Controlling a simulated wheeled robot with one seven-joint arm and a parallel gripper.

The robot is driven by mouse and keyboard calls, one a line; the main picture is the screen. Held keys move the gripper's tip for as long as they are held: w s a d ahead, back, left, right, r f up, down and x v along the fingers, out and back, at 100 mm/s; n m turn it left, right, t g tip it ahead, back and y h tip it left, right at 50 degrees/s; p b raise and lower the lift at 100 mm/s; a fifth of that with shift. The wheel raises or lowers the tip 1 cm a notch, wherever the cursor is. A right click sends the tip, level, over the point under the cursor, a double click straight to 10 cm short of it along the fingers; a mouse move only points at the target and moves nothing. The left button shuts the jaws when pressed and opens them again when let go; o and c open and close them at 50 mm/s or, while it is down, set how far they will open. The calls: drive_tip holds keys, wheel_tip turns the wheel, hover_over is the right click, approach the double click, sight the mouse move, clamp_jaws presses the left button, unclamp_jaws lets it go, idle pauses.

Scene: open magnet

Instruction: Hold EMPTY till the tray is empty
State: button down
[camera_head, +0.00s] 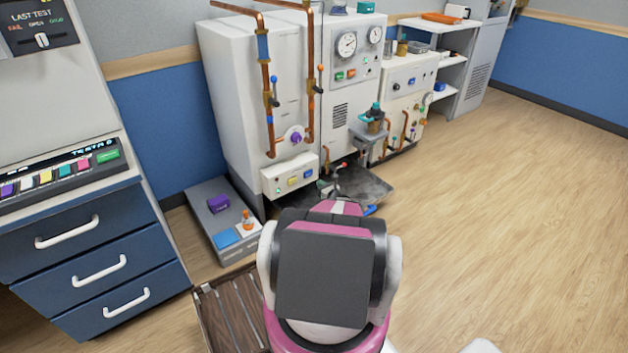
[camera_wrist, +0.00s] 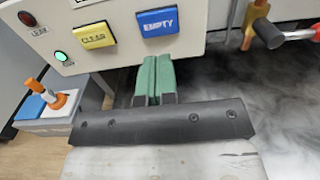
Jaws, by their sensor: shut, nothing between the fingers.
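The blue EMPTY button (camera_wrist: 158,21) is on the white control panel (camera_wrist: 112,52), right of a yellow button (camera_wrist: 93,36) that seems to read CLEAR. The panel also shows in the head view (camera_head: 271,187). My gripper (camera_wrist: 157,60) has green fingers, closed together and empty. In the wrist view its tips overlap the panel's lower edge, just below EMPTY; I see no press on the button. In the head view my arm hides the gripper. The dark tray (camera_head: 374,188) lies at the machine's foot. In the wrist view white vapour covers that area, so its contents cannot be told.
A green lamp (camera_wrist: 61,56) is lit; the lamp above it (camera_wrist: 27,18) is red. A red-handled valve (camera_wrist: 268,33) projects right of EMPTY. A grey platform (camera_head: 203,203) with a purple block stands left of the machine. Floor at right (camera_head: 500,200) is clear.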

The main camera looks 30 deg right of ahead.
drive_tip(key=shift+s+d, duration=0.15)
drive_tip(key=shift+s, duration=2.5)
drive_tip(key=shift+r, duration=0.1)
drive_tip(key=w+a+r+n+g+y, duration=0.1)
drive_tip(key=a+r+n+g+y, duration=0.4)
drive_tip(key=a+n, duration=0.7)
drive_tip(key=a+r+n+g+y, duration=0.3)
drive_tip(key=a+r+n+g, duration=0.3)
drive_tip(key=a, duration=1.1)
drive_tip(key=s+a+r+n+g+h, duration=0.7)
drive_tip(key=s+a+r+n+h, duration=0.2)
drive_tip(key=s+a+r+n, duration=0.4)
drive_tip(key=s+a+n, duration=0.1)
drive_tip(key=a+n, duration=0.2)
drive_tip(key=n, duration=0.1)
drive_tip(key=shift+s+a+r+h, duration=0.2)
drive_tip(key=shift+a+r+h, duration=0.1)
drive_tip(key=shift+a+r, duration=0.05)
